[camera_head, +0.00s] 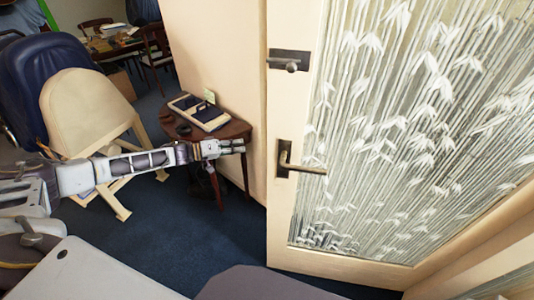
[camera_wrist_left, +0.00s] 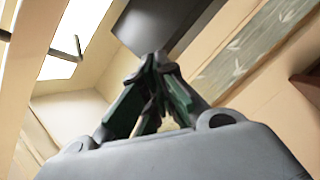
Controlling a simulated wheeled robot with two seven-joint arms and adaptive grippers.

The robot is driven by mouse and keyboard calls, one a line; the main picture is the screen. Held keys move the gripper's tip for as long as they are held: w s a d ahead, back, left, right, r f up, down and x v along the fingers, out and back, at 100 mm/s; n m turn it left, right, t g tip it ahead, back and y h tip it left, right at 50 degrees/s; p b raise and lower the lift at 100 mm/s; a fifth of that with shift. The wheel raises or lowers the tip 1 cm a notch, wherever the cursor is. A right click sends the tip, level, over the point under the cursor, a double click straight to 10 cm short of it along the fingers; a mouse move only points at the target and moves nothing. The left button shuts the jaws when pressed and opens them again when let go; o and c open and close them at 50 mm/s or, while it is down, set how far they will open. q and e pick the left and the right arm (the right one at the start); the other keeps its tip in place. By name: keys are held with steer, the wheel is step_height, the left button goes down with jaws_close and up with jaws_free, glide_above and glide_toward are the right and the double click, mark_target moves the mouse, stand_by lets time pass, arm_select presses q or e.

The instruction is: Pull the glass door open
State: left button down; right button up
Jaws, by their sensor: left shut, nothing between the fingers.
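The glass door (camera_head: 400,130) fills the right of the head view, with a cream frame and a white bamboo pattern on its pane. A dark metal plate with a lever handle (camera_head: 302,169) sits on the left side of its frame, the lever pointing right. A smaller latch knob (camera_head: 290,65) sits above it. My left gripper (camera_head: 241,146) is shut and empty, left of the lever and apart from it in the picture. The left wrist view shows its closed fingers (camera_wrist_left: 157,68). A patterned glass strip (camera_wrist_left: 240,50) shows beyond them. My right gripper is not in view.
A small wooden side table (camera_head: 232,130) with books (camera_head: 200,112) stands behind my left forearm, against the cream wall (camera_head: 220,50). A cream wooden saddle stand or chair-like form (camera_head: 85,110) and a dark blue chair (camera_head: 40,70) stand at left. Blue carpet (camera_head: 190,240) is open before the door.

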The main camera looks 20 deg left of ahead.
arm_select(q)
steer(key=s+d+r+n+g+h, duration=0.1)
steer(key=s+n, duration=0.1)
steer(key=s+d+r+n+g+h, duration=0.1)
steer(key=s+d+r+n+h, duration=0.1)
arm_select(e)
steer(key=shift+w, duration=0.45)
arm_select(q)
steer(key=shift+d, duration=0.1)
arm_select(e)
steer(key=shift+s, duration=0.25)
arm_select(q)
steer(key=shift+p+x, duration=0.5)
steer(key=shift+x, duration=4.5)
steer(key=s, duration=0.4)
steer(key=shift+s+d+p, duration=0.1)
steer(key=shift+d+p, duration=0.2)
steer(key=shift+p, duration=0.1)
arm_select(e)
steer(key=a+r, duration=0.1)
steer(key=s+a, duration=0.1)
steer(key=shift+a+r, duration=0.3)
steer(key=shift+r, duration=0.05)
